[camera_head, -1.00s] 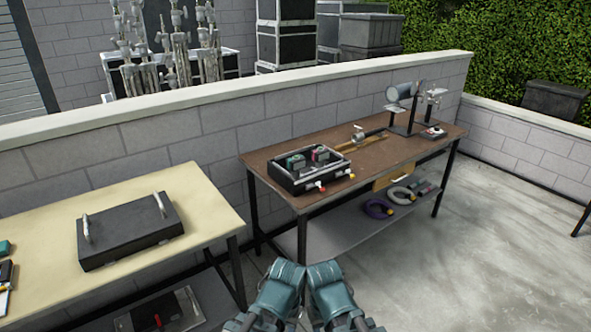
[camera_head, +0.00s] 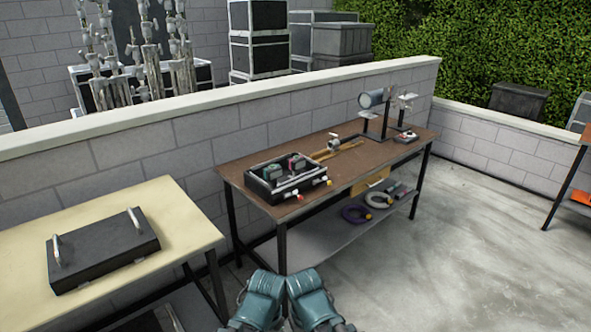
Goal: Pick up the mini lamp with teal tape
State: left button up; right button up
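A small lamp-like item with a teal patch (camera_head: 278,170) sits in an open black case (camera_head: 262,187) on the brown workbench (camera_head: 345,178). A similar item with a pinkish-red patch (camera_head: 298,161) sits beside it to the right. Both are small, and their tape is hard to make out. Two blue-grey parts of my arms show side by side at the bottom centre, well in front of the bench and apart from the case. The fingers of both grippers are not visible.
A pale table (camera_head: 185,205) with a closed black case (camera_head: 103,250) stands at left. A tan tool (camera_head: 335,148) and a lamp on a stand (camera_head: 372,99) are farther along the bench. Cable coils (camera_head: 356,214) lie on its lower shelf.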

aim_at(271, 175)
jog(key=u, duration=0.6)
jog(key=i+l+u, duration=0.15)
jog(key=u, duration=0.15)
jog(key=i+l+u, duration=0.1)
jog(key=l+u, duration=0.2)
jog(key=i+l+u, duration=0.1)
jog(key=l+u, duration=0.2)
jog(key=l, duration=0.15)
jog(key=i+l, duration=0.1)
jog(key=l, duration=0.4)
jog(key=i+l+u, duration=0.15)
jog(key=l, duration=0.85)
jog(key=i+u, duration=0.05)
